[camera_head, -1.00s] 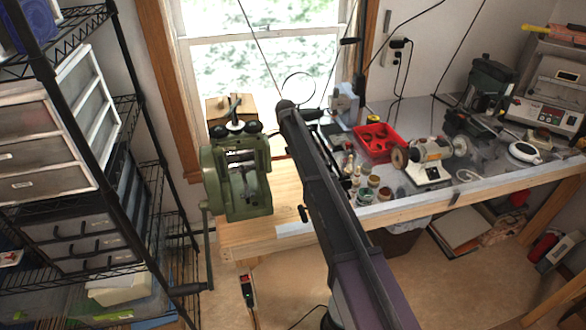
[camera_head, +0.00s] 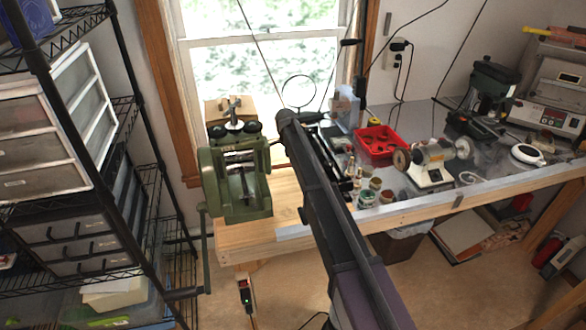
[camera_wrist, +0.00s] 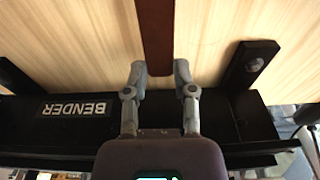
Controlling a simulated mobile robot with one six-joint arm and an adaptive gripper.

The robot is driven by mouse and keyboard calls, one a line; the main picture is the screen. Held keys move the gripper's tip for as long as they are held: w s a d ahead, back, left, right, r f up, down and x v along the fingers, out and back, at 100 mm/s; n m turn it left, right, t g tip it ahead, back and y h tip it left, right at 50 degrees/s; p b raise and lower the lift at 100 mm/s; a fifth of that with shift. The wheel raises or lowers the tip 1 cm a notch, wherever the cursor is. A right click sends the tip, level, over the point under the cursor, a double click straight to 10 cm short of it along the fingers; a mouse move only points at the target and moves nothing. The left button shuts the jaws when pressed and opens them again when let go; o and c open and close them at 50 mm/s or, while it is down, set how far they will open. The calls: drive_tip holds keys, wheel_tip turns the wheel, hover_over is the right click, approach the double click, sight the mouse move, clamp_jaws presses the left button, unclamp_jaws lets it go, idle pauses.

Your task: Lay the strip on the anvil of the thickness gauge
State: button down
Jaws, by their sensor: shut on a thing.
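My gripper (camera_wrist: 156,70) shows in the wrist view with its fingers closed on a reddish-brown strip (camera_wrist: 155,35). The strip runs from between the fingertips to the top edge of the picture, above a pale wood surface (camera_wrist: 95,45). Its far end is out of view. In the head view my arm hides the gripper and most of what lies beneath it. I cannot pick out the thickness gauge or its anvil in either view.
A black bar labelled BENDER (camera_wrist: 77,108) lies below the fingers, with a black arm (camera_wrist: 250,62) to the right. In the head view, a green rolling mill (camera_head: 234,185) stands left of my arm. A red tray (camera_head: 376,142) and a polishing motor (camera_head: 432,160) stand right.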

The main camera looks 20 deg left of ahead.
sight(292, 170)
drive_tip(key=shift+f+b, duration=0.85)
drive_tip(key=shift+f, duration=0.35)
drive_tip(key=shift+f, duration=0.15)
drive_tip(key=shift+s+d+b, duration=0.1)
drive_tip(key=shift+b, duration=0.25)
drive_tip(key=c, duration=0.5)
unclamp_jaws()
drive_tip(key=shift+f, duration=0.1)
drive_tip(key=shift+o, duration=0.3)
drive_tip(key=shift+f, duration=0.15)
drive_tip(key=shift+r, duration=0.2)
wheel_tip(292, 170, up, 12)
drive_tip(key=a+p, duration=0.1)
drive_tip(key=p, duration=1.1)
drive_tip(key=shift+s+a+r+p, duration=0.2)
drive_tip(key=shift+s+a+p, duration=0.05)
drive_tip(key=shift+s+p, duration=0.1)
